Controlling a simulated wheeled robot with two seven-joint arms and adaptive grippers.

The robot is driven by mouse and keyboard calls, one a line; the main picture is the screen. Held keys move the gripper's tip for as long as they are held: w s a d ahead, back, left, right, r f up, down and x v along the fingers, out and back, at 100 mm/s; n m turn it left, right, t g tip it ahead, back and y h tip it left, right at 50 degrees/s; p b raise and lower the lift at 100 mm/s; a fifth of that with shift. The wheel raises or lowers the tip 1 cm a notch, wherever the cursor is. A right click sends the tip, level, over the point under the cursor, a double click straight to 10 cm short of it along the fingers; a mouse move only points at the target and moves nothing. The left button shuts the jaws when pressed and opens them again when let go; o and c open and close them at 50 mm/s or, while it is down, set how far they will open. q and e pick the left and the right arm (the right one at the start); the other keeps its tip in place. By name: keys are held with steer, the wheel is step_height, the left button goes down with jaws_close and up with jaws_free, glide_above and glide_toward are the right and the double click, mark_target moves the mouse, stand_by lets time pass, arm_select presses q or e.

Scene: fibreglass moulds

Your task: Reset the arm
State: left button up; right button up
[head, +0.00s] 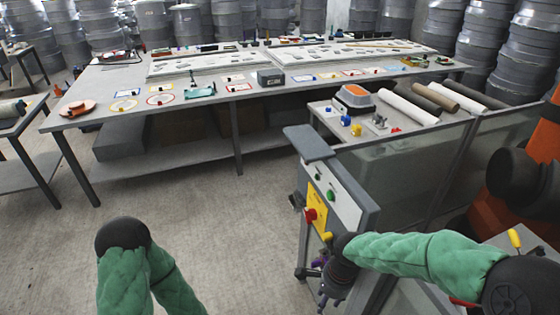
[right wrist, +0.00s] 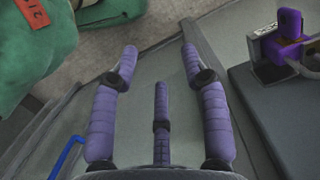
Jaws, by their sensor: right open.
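My right arm (head: 425,252), in a green padded sleeve, reaches in from the right in the head view. Its gripper (head: 331,292) hangs low, just below the control box. My left arm (head: 140,283) shows at the bottom left as a green sleeve with a black joint. The left gripper is not visible.
A control box (head: 338,197) with a red knob stands very close to my right gripper. A side table (head: 340,125) holds rolls. A long work table (head: 130,112) is behind. An orange machine (head: 540,150) is at right. Open floor (head: 215,225) lies at centre left.

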arm_select(q)
steer(key=shift+w+f, duration=0.15)
steer(key=shift+w, duration=0.2)
arm_select(e)
steer(key=s+a+f+n+y, duration=0.1)
steer(key=s+f+n, duration=0.3)
steer(key=f, duration=0.7)
steer(key=s+a+f+n+y, duration=0.1)
steer(key=s+f+n, duration=0.4)
steer(key=f, duration=0.6)
steer(key=shift+s+a+f+n+t, duration=0.15)
steer(key=shift+a+f+n+t, duration=0.25)
steer(key=shift+n, duration=0.7)
steer(key=shift+a+r, duration=0.1)
steer(key=shift+a, duration=0.05)
